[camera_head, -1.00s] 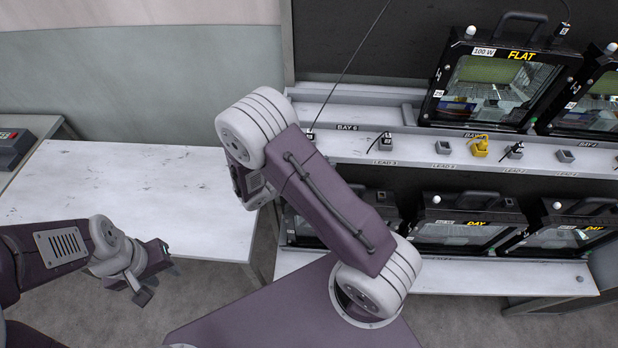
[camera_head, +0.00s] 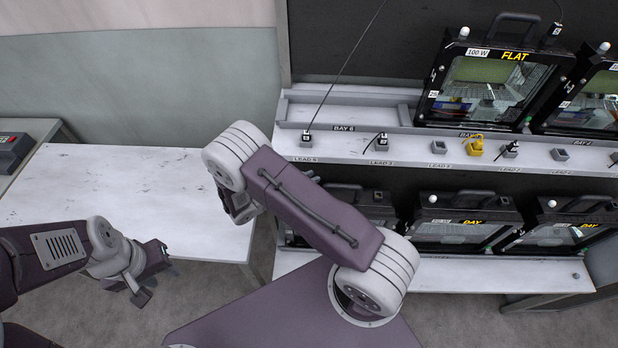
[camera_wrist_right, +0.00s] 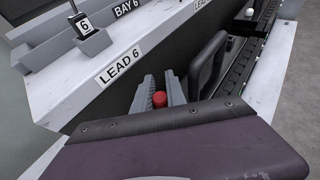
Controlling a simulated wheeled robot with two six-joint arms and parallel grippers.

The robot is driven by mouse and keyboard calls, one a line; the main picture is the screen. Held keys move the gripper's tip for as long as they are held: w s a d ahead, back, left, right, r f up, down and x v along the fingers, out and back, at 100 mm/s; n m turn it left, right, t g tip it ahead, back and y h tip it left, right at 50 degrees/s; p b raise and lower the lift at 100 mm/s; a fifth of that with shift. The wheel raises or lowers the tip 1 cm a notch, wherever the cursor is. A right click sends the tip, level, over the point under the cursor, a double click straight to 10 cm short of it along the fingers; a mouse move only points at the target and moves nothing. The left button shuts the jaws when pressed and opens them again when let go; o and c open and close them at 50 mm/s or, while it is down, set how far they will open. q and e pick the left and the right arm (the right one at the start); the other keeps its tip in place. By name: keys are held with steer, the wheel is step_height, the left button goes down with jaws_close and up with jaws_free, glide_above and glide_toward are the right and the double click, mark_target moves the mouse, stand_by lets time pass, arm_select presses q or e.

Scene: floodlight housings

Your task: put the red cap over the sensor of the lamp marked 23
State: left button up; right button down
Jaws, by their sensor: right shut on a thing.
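The red cap (camera_wrist_right: 159,100) shows in the right wrist view, held between the two grey fingers of my right gripper (camera_wrist_right: 160,88), which is shut on it. Beside the fingers is the black handle (camera_wrist_right: 207,66) of a lamp on the lower shelf. In the head view my right arm hides the cap. Lamps with white domes at their top corners stand on the upper shelf (camera_head: 490,85) and the lower shelf (camera_head: 462,222). I cannot read a 23 on any of them. My left gripper (camera_head: 153,277) is open and empty at the lower left.
The wrist view shows the LEAD 6 label (camera_wrist_right: 119,64) close by.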

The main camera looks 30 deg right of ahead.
steer(key=shift+f+b, duration=0.35)
steer(key=shift+f, duration=0.2)
steer(key=c, duration=1.4)
jaws_free()
steer(key=shift+o, duration=0.2)
steer(key=shift+r, duration=0.1)
